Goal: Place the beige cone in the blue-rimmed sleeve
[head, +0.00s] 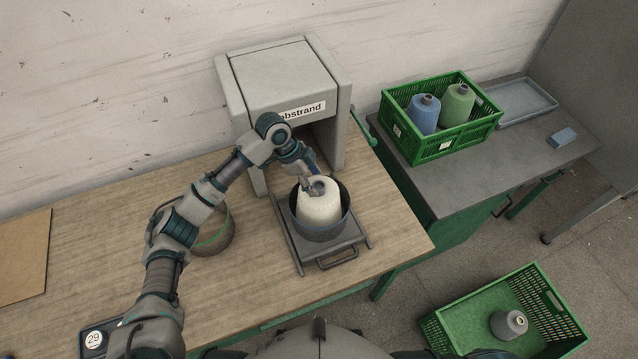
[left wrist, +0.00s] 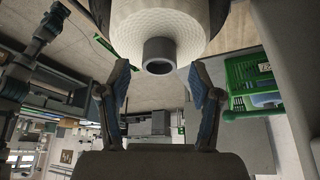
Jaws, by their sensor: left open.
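The beige cone (head: 319,206) stands upright inside the blue-rimmed sleeve (head: 323,232), its grey tip up and its upper part showing above the rim. Its lower part is hidden by the sleeve wall. The sleeve stands on a grey sliding tray with a handle (head: 338,257). My left gripper (head: 309,184) is open at the cone's tip. In the left wrist view the two fingers (left wrist: 160,92) are spread apart, with the cone's tip (left wrist: 159,55) just beyond them, not clamped. My right gripper does not show.
A green-rimmed sleeve (head: 215,238) stands behind my left forearm. The grey machine housing (head: 285,80) rises behind the tray. A green crate (head: 440,147) holds a blue and a green cone on the side table. A floor crate (head: 455,330) holds a grey cone.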

